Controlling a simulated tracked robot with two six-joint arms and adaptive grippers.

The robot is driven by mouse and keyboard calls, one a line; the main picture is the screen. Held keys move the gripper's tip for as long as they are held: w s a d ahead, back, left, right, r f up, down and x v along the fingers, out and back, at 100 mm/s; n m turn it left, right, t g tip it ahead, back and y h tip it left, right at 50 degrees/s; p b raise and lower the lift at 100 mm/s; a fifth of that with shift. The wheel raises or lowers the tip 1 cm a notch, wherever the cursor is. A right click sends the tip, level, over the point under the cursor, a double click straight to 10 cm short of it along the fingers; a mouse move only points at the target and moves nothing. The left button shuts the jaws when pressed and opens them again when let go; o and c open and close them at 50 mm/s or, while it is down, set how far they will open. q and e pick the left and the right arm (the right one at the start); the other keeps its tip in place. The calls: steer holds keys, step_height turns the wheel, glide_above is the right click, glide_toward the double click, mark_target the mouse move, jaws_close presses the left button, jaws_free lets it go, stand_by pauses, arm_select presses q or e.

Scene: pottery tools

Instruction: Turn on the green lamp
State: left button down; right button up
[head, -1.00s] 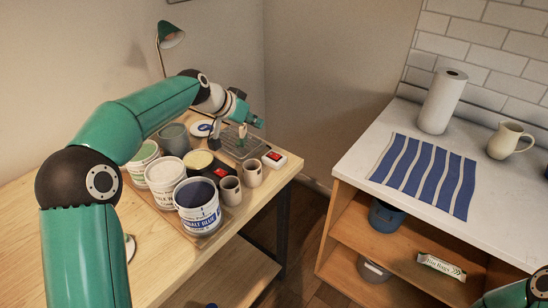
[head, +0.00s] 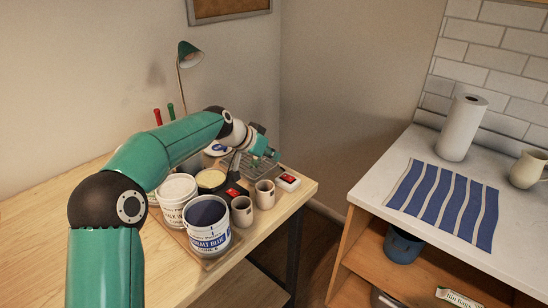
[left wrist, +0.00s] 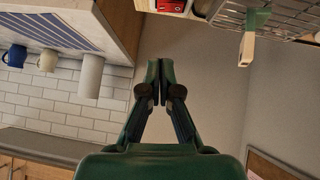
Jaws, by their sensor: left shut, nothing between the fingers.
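The green lamp (head: 188,51) stands at the back of the wooden table in the head view, its shade dark with no visible glow. A white box with a red switch (head: 289,182) lies near the table's right edge. A dark box with a red switch (head: 234,192) sits among the pots. I cannot tell which switch belongs to the lamp. My left gripper (head: 274,155) is shut and empty, above and behind the white switch box. In the left wrist view the shut fingers (left wrist: 154,77) point toward a red switch box (left wrist: 172,5) cut off at the top edge.
Paint tubs, including a cobalt blue tub (head: 207,232), and two mugs (head: 264,194) crowd the table beside the switches. A wire rack (left wrist: 285,18) lies near the gripper. A counter (head: 500,258) with a striped cloth stands across a gap to the right.

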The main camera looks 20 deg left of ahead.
arm_select(q)
steer(key=p, duration=0.3)
glide_above(293, 177)
steer(key=s+a, duration=0.1)
steer(key=s, duration=0.1)
steer(key=f, duration=0.6)
steer(key=shift+a, duration=0.2)
step_height(293, 177, down, 2)
steer(key=shift+s+d+f, duration=0.1)
steer(key=shift+f, duration=0.75)
arm_select(e)
steer(key=shift+r, duration=1.6)
